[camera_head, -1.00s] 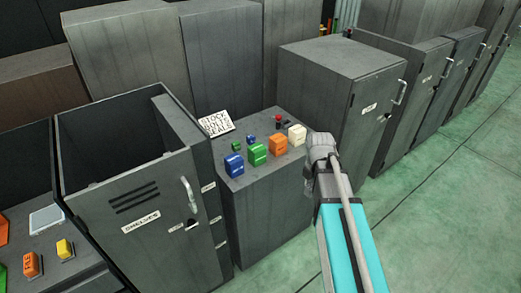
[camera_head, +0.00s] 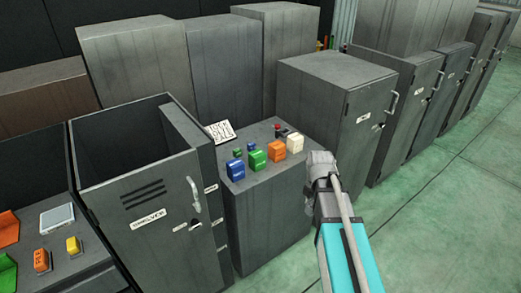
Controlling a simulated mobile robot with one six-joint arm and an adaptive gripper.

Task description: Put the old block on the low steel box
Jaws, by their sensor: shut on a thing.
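A low grey steel box (camera_head: 266,222) stands in the middle, left of my arm. On its top are a blue block (camera_head: 236,170), a green block (camera_head: 257,160), an orange block (camera_head: 276,150) and a white block (camera_head: 295,143), with smaller blue and green ones behind. I cannot tell which, if any, is the old block, or whether this is the low steel box of the task. My arm comes in from the lower right, and its grey end is beside the box's right edge. My gripper's fingers and anything in them are hidden.
A white sign (camera_head: 220,131) and a red-knobbed control (camera_head: 279,129) are on the box's back part. Another low top (camera_head: 70,256) carries orange and yellow pieces. Green floor (camera_head: 450,215) is clear at right.

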